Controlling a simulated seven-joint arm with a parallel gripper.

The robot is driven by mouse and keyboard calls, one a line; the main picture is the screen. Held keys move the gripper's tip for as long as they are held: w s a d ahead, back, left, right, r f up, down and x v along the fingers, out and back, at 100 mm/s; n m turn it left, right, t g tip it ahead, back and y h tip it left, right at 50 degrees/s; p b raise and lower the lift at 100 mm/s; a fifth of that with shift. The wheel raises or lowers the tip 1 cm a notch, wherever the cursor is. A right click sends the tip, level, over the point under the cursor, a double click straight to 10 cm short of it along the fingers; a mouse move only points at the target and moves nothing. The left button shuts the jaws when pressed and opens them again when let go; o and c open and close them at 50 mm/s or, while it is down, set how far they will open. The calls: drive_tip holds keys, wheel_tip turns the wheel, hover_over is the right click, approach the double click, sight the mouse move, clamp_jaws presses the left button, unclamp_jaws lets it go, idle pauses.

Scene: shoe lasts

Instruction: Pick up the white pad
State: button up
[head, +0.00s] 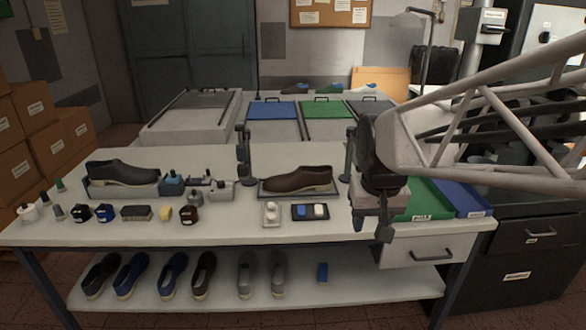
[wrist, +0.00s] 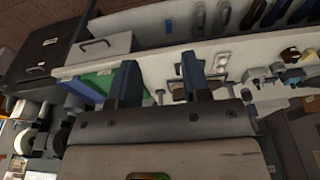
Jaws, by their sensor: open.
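The white pad (head: 320,211) lies in the right half of a small dark tray (head: 311,218) on the workbench. A blue pad (head: 301,211) lies beside it in the left half. My gripper (head: 371,229) is above the bench, to the right of the dark tray and apart from it. In the wrist view, the two blue fingers of my gripper (wrist: 160,75) are spread with nothing between them. Small trays show near the right finger there, but I cannot clearly make out the white pad.
A light tray (head: 271,221) with small pale pieces stands left of the dark tray. A brown shoe (head: 298,179) rests on a stand behind. Green (head: 428,201) and blue (head: 462,198) trays lie at the bench's right. Bottles and jars fill the left; the front strip is clear.

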drive_tip(key=w+f, duration=0.2)
drive_tip(key=w, duration=1.1)
drive_tip(key=g, duration=0.2)
hover_over(319, 208)
drive_tip(key=f, duration=1.6)
drive_tip(key=shift+s+a+f, duration=0.2)
drive_tip(key=shift+s+f, duration=0.05)
drive_tip(key=shift+f, duration=0.15)
drive_tip(key=shift+w+f, duration=0.25)
drive_tip(key=shift+f, duration=0.05)
drive_tip(key=shift+f, duration=1.25)
drive_tip(key=shift+f, duration=0.1)
drive_tip(key=shift+s+d+f, duration=0.1)
drive_tip(key=shift+d+f, duration=0.05)
drive_tip(key=shift+f, duration=2.35)
